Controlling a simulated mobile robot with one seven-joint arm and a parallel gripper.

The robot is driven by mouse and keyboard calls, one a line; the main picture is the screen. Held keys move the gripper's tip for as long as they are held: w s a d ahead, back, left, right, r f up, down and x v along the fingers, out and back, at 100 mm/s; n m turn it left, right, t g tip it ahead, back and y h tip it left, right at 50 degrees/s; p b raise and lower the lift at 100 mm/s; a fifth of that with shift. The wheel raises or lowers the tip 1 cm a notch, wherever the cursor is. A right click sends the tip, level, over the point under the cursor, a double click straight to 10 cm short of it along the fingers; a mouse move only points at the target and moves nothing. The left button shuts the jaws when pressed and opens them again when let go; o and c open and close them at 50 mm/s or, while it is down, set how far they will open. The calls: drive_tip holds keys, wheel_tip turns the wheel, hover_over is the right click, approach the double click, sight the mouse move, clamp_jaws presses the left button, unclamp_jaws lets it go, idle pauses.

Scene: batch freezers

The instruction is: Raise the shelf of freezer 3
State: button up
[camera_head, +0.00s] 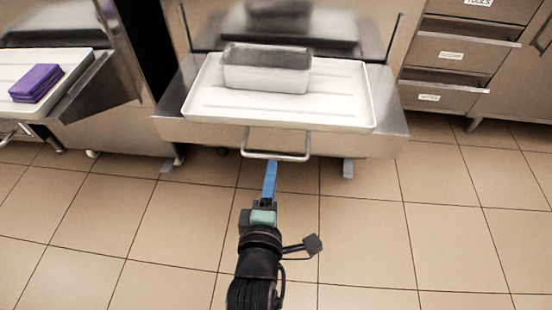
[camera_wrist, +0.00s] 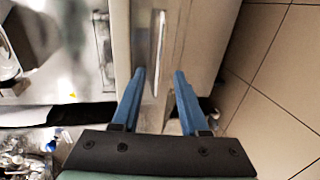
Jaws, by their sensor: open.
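The freezer in the middle has a steel shelf (camera_head: 180,128) at its front, with a bar handle (camera_head: 278,157) below its front edge. No freezer number is legible. A white tray (camera_head: 345,115) lies on the shelf and holds a clear-walled container (camera_head: 266,76). My gripper (camera_head: 271,165) has blue fingers and is right at the handle's front in the head view. In the wrist view my gripper (camera_wrist: 159,75) is open, and the handle (camera_wrist: 159,45) appears lengthwise in the gap between the fingertips. Contact cannot be told.
Another freezer at left bears a white tray (camera_head: 75,69) with a purple block (camera_head: 36,83) on it. Labelled steel drawers (camera_head: 447,93) stand at right. The tiled floor (camera_head: 400,220) in front is clear.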

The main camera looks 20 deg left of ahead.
sight(275, 157)
drive_tip(key=b+x, duration=0.3)
drive_tip(key=x, duration=0.4)
drive_tip(key=shift+w+a, duration=0.1)
drive_tip(key=shift+w, duration=0.15)
drive_tip(key=shift+c, duration=0.3)
clamp_jaws()
idle(0.9)
